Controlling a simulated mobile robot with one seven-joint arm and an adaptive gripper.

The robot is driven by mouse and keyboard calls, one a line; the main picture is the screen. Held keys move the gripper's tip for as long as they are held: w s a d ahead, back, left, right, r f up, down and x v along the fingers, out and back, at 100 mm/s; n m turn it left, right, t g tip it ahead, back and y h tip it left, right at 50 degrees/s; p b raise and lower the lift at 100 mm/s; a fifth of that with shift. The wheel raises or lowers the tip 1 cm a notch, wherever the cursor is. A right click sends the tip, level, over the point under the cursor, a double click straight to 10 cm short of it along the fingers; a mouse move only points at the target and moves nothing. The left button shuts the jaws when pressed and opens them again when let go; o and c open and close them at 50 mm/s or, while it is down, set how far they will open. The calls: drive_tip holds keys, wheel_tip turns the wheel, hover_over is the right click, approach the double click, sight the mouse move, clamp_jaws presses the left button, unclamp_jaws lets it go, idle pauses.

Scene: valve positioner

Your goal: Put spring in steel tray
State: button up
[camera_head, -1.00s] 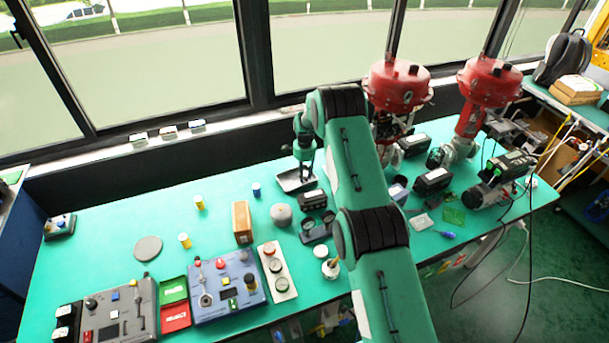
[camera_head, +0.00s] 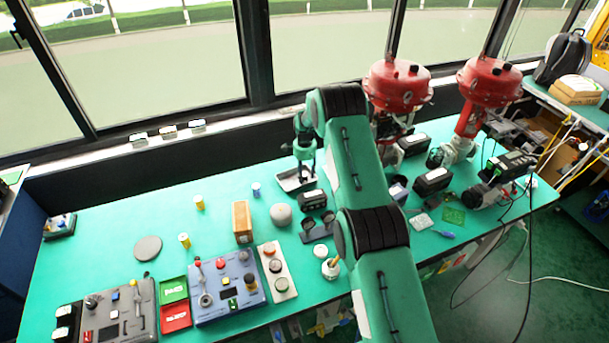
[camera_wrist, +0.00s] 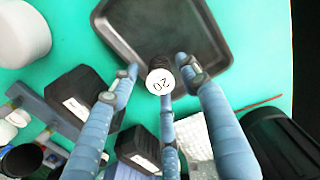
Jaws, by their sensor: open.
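The steel tray (camera_wrist: 215,45) is a dark, shallow tray with raised walls, at the top of the wrist view. It also shows in the head view (camera_head: 283,184) below my arm's end. A small piece with a white round face marked "20" and a dark ridged body, which looks like the spring (camera_wrist: 160,82), is at the near side of the tray in the wrist view. I cannot tell whether it touches the tray floor. My gripper (camera_wrist: 160,84) is open, its blue-grey fingers spread around the piece. In the head view my gripper (camera_head: 304,160) is just above the tray.
A grey round object (camera_head: 281,215) stands left in front of the tray, with a wooden block (camera_head: 241,222) farther left. A black box (camera_head: 313,200) is close to the tray's near side. Red-topped valves (camera_head: 398,85) stand to the right.

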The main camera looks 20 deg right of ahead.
sight(305, 174)
wheel_tip(305, 174, up, 12)
drive_tip(key=shift+f, duration=0.15)
idle(0.5)
idle(0.5)
